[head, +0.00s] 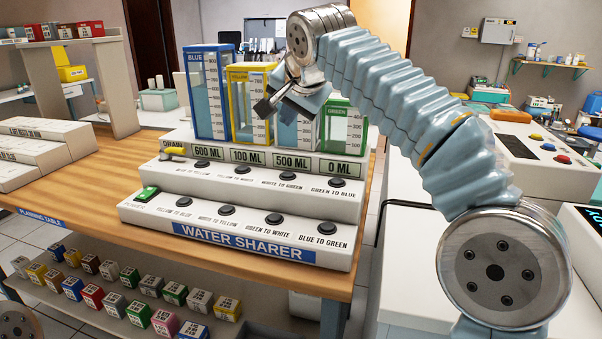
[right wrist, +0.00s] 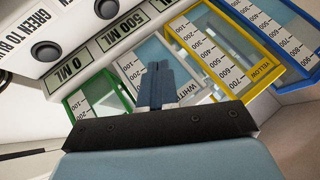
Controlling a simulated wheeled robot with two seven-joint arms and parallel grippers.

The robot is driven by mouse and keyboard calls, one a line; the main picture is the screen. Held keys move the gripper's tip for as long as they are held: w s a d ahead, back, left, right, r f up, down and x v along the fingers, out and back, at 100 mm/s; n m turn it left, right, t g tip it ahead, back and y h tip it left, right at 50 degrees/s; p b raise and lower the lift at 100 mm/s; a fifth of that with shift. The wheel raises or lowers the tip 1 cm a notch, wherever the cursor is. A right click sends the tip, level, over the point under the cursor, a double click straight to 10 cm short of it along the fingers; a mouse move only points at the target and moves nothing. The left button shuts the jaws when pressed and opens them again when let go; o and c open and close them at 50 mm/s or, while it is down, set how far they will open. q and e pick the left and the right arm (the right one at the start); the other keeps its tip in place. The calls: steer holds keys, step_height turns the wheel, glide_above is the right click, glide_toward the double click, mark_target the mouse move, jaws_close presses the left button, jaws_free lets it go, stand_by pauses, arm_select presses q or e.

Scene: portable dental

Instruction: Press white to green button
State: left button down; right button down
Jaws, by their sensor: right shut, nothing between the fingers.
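The water sharer (head: 245,240) stands on the wooden table with two rows of black buttons. The white to green button (head: 289,175) is in the upper row, below the 500 ML display (head: 291,163); in the right wrist view a black button (right wrist: 107,8) beside the 500 ML sign is probably the same one. Behind are the blue (head: 207,95), yellow, white and green (head: 345,130) containers. My right gripper (head: 264,107) is shut and empty, above the button row in front of the yellow and white containers. Its fingers (right wrist: 157,82) overlap the white container. My left gripper is out of view.
Close neighbours are the yellow to white button (head: 243,169) and green to blue button (head: 338,182). A green switch (head: 147,193) and yellow drain handle (head: 174,151) are at the left. Small boxes fill the shelf below. A white counter (head: 400,230) is at right.

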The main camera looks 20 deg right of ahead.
mark_target(290, 175)
steer(key=shift+a, duration=0.1)
step_height(290, 175, down, 4)
steer(key=shift+r, duration=0.25)
step_height(290, 175, down, 4)
steer(key=b, duration=0.4)
steer(key=shift+f+b, duration=0.65)
steer(key=shift+b, duration=0.15)
stand_by(1.3)
steer(key=shift+f+b, duration=0.3)
steer(key=shift+f, duration=0.1)
